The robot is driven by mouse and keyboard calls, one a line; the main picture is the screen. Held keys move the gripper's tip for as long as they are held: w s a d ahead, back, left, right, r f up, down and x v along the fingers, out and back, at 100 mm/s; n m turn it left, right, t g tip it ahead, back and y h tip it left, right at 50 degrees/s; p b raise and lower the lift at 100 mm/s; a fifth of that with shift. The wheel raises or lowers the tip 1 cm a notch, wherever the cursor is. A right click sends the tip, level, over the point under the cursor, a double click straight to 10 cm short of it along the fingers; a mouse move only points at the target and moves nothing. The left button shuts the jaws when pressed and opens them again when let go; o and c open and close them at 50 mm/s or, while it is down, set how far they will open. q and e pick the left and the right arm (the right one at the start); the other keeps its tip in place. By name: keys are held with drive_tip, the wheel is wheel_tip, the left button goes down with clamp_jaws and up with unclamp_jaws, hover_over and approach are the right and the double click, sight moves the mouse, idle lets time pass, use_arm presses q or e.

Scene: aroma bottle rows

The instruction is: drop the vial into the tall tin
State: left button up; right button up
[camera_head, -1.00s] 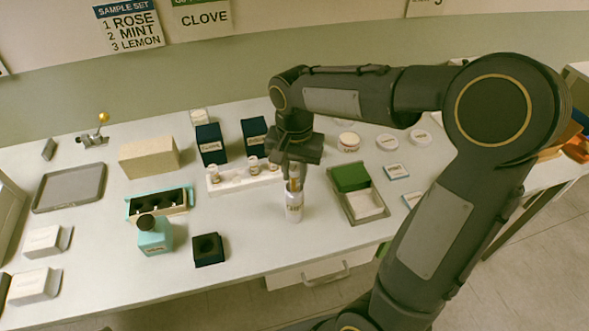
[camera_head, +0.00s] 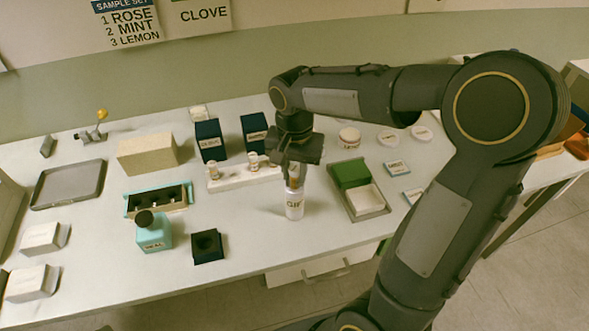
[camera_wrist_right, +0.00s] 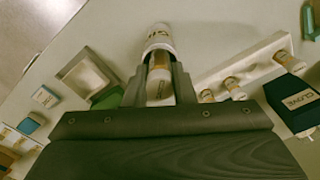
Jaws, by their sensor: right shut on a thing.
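The tall tin (camera_head: 294,208) is a white cylinder with a printed label, standing upright near the middle of the table; it also shows in the right wrist view (camera_wrist_right: 157,38). My right gripper (camera_head: 292,178) points down just above it and is shut on the vial. The vial (camera_wrist_right: 160,78), with a brown band and pale label, sits between the fingers in the right wrist view. Its far end is at the tin's mouth. I cannot tell how deep it reaches inside. My left gripper is not in view.
A white rack (camera_head: 245,178) with small vials stands left of the tin, before dark boxes (camera_head: 210,142). A tray (camera_head: 372,207) with a green block (camera_head: 350,173) is close on the right.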

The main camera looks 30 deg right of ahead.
idle(0.3)
drive_tip(key=o, duration=1)
drive_tip(key=shift+o, duration=0.2)
drive_tip(key=shift+r, duration=0.1)
drive_tip(key=shift+r+p, duration=3.9)
drive_tip(key=shift+r, duration=0.55)
